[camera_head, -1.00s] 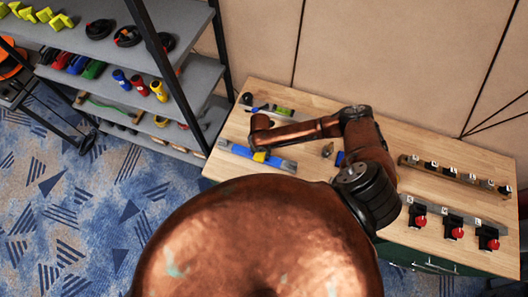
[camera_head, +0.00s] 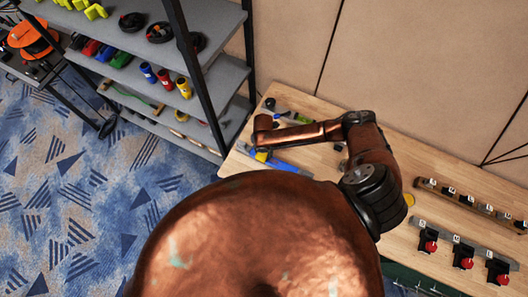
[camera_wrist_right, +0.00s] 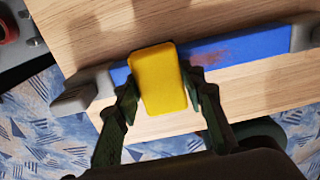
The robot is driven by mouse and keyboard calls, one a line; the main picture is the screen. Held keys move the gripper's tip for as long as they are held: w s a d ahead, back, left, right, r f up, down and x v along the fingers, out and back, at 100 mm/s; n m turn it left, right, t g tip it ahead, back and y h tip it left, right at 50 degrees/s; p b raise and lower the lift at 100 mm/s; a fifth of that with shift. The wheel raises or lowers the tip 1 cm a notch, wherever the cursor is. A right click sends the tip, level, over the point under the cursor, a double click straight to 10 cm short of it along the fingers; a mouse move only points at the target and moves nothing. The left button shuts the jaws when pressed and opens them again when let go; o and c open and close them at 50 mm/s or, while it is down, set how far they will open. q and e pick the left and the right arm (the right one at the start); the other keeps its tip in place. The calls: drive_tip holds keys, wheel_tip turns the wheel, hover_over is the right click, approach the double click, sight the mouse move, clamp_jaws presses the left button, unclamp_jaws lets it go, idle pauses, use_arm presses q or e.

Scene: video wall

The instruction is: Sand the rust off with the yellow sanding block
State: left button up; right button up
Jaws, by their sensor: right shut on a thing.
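The yellow sanding block (camera_wrist_right: 158,80) is held between the fingers of my right gripper (camera_wrist_right: 160,100) in the right wrist view. It is over or against a blue bar (camera_wrist_right: 240,48) with grey end supports, on the wooden table; I cannot tell whether they touch. A reddish-brown rust patch (camera_wrist_right: 225,57) shows on the bar just right of the block. In the head view my right arm and copper body hide much of the bar (camera_head: 285,166), and a bit of the yellow block (camera_head: 261,157) shows. My left gripper is not in view.
The wooden table (camera_head: 325,160) carries red-button switches (camera_head: 463,262) and a rail of small parts (camera_head: 470,203) at the right. A grey shelf rack (camera_head: 205,75) with coloured items stands close at the table's left end. A tan wall (camera_head: 410,70) is behind.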

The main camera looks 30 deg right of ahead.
sight(264, 152)
drive_tip(key=shift+s+d+r+p, duration=0.1)
drive_tip(key=shift+r+p, duration=0.25)
drive_tip(key=shift+r, duration=0.4)
drive_tip(key=shift+s+r, duration=0.15)
drive_tip(key=shift+r, duration=0.25)
drive_tip(key=shift+r+p, duration=0.45)
drive_tip(key=shift+r, duration=0.55)
drive_tip(key=shift+w+r, duration=0.2)
drive_tip(key=shift+r, duration=0.1)
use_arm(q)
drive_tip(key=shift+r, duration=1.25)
use_arm(e)
drive_tip(key=shift+s+r, duration=0.1)
drive_tip(key=shift+r, duration=0.7)
